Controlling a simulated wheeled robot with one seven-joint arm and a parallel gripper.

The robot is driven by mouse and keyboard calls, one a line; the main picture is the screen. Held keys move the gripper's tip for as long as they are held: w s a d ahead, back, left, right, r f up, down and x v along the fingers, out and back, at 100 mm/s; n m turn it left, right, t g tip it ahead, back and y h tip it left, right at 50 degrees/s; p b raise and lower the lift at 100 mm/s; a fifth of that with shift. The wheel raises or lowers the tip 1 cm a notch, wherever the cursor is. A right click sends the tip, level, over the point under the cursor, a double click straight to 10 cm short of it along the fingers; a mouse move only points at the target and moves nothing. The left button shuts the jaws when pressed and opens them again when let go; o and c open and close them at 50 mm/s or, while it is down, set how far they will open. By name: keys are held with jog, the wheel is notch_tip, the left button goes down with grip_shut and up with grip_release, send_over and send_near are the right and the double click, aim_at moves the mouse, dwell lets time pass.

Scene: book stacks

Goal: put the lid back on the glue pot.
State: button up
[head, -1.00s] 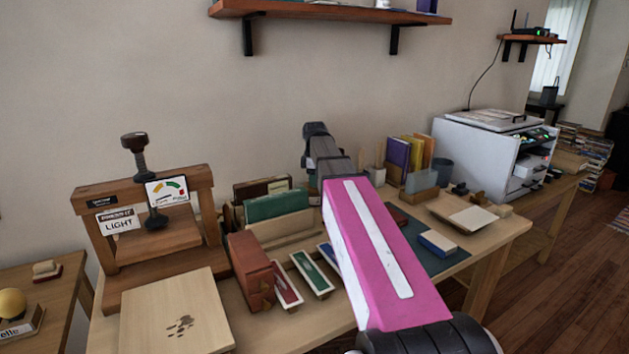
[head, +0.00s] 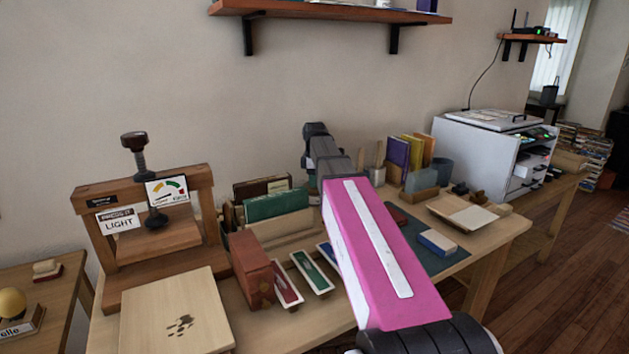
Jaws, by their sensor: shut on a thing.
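I cannot make out the glue pot or its lid in the head view. My pink arm link crosses the middle of the workbench (head: 190,312) and covers part of what stands behind it. My grey wrist rises beyond the link. My gripper is hidden behind my own arm, so its fingers and anything between them do not show.
A wooden book press (head: 142,252) stands at the left, with a pale board (head: 170,330) before it. A reddish-brown block (head: 252,268) and shallow coloured trays (head: 313,272) lie left of my arm. A white machine (head: 490,150) stands beyond.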

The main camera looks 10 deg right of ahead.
dwell(0.4)
jog(key=o, duration=1.5)
jog(key=shift+c, duration=0.2)
jog(key=shift+r, duration=0.15)
jog(key=shift+r, duration=3.35)
grip_shut()
